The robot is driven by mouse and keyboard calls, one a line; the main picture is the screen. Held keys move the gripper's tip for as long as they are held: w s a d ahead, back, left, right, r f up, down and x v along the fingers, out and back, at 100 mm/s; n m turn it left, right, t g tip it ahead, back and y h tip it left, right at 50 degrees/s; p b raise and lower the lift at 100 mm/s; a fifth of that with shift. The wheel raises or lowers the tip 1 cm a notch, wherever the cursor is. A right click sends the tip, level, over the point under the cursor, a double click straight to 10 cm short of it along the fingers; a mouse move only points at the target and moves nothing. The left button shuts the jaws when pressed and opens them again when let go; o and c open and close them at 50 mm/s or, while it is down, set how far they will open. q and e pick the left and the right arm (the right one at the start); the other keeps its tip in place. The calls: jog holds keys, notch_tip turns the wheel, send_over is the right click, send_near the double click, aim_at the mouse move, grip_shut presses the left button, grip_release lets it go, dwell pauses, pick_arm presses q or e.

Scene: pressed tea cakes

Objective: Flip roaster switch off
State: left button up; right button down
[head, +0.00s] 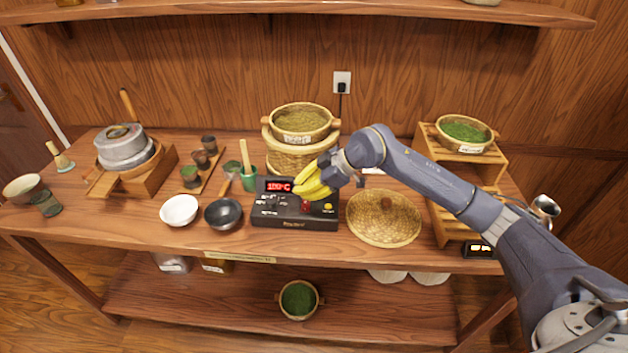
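The roaster (290,223) is a black box near the middle of the table, with a lit red display (279,187) that seems to read 190°C. Its sloped top carries small controls, including a red one (305,208) and a yellow one (328,208). Which one is the switch, and its position, is too small to tell. My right gripper (300,188) has yellow fingers and reaches in from the right, over the back of the roaster beside the display. It hides part of the roaster's upper right. Whether the fingers touch it, or are parted, I cannot tell. My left gripper is out of view.
Stacked baskets (301,122) stand behind the roaster. A woven round lid (384,218) lies close on its right. A black bowl (223,213), a white bowl (179,210) and a green cup (249,179) stand on its left. A wooden shelf stand (445,158) is at the right.

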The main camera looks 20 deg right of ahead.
aim_at(306, 206)
jog(key=shift+w+d+f, duration=0.1)
jog(key=shift+f, duration=0.75)
jog(key=shift+w+d+f, duration=0.1)
jog(key=shift+f, duration=0.75)
